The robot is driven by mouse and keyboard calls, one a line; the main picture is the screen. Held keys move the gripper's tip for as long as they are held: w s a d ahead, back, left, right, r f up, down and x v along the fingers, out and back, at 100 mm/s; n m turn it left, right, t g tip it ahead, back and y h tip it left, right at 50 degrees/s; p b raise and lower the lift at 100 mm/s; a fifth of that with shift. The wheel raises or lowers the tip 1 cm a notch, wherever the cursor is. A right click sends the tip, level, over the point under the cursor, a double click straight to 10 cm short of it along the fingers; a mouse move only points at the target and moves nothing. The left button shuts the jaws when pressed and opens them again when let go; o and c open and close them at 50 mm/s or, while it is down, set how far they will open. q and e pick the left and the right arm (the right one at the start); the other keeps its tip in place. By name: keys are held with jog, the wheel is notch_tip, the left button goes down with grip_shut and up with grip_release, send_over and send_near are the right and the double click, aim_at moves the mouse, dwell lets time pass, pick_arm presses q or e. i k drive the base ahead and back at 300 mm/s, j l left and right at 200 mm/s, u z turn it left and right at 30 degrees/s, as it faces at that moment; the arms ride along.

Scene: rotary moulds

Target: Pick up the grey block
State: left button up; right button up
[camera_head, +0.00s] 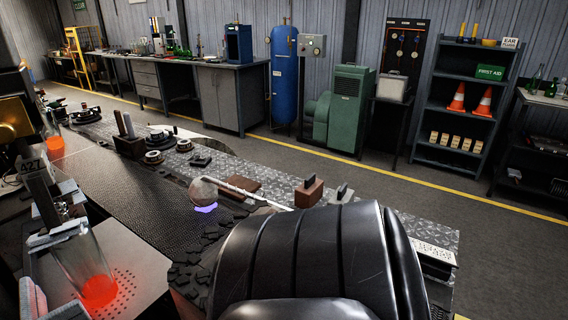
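Several small blocks lie along the bench, and I cannot tell which one is the grey block. Upright grey pieces (129,125) stand in a dark brown base (129,146) farther left. A flat dark block (201,160) lies on the bench between these groups. Neither of my grippers can be made out.
A round stone-like ball (203,192) with a pale rod (254,194) sits mid-bench. A glass cylinder (88,265) with a glowing red bottom stands at lower left. A large black ribbed shape hides the near bench.

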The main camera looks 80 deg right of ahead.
aim_at(343, 194)
jog(key=k+j+z, duration=0.1)
jog(key=z, duration=1.5)
